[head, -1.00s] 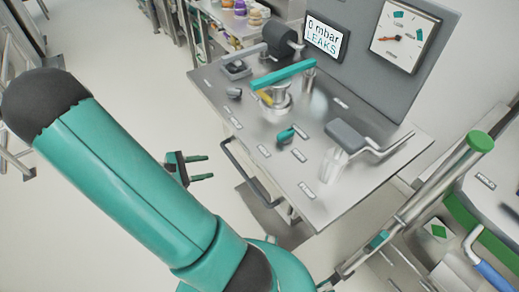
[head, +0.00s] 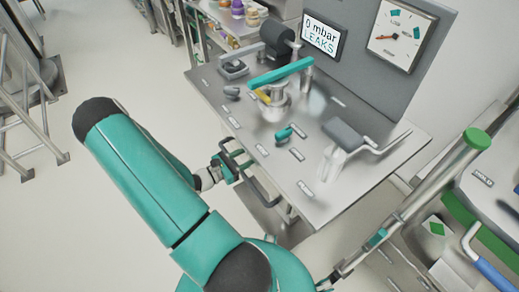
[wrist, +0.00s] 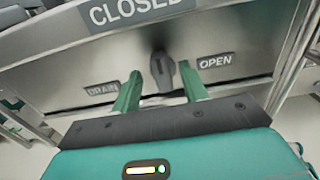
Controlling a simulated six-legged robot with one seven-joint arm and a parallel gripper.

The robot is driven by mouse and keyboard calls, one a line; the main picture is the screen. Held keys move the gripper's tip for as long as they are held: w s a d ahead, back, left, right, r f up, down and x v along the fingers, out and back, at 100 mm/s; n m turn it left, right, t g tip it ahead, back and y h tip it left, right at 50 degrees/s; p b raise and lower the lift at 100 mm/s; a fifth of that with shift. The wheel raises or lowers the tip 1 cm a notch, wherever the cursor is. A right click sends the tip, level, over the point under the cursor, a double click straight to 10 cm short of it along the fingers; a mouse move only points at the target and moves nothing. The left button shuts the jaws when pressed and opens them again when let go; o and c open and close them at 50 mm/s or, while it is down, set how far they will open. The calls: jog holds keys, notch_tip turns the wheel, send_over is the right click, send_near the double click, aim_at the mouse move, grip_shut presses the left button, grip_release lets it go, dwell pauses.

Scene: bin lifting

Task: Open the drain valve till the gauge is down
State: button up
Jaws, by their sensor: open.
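In the wrist view, a dark drain valve lever (wrist: 163,75) stands on a metal panel between the DRAIN and OPEN labels. It points up towards the CLOSED label. My gripper (wrist: 161,94) is open, its two teal fingers on either side of the lever's lower part; contact cannot be told. In the head view my gripper (head: 238,165) is at the bench's near left edge, and I cannot make out the valve there. The round-dial gauge (head: 402,35) has a red needle pointing left. The screen (head: 324,35) beside it reads 0 mbar LEAKS.
The bench (head: 310,185) carries a teal bar (head: 281,73) over a metal fitting, a small teal knob (head: 283,134) and a grey-padded lever (head: 343,134). A dark rail (head: 262,192) runs along its near side. Open floor lies left.

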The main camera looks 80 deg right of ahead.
jog(key=x, duration=0.6)
jog(key=shift+s+d, duration=0.15)
jog(key=c, duration=0.7)
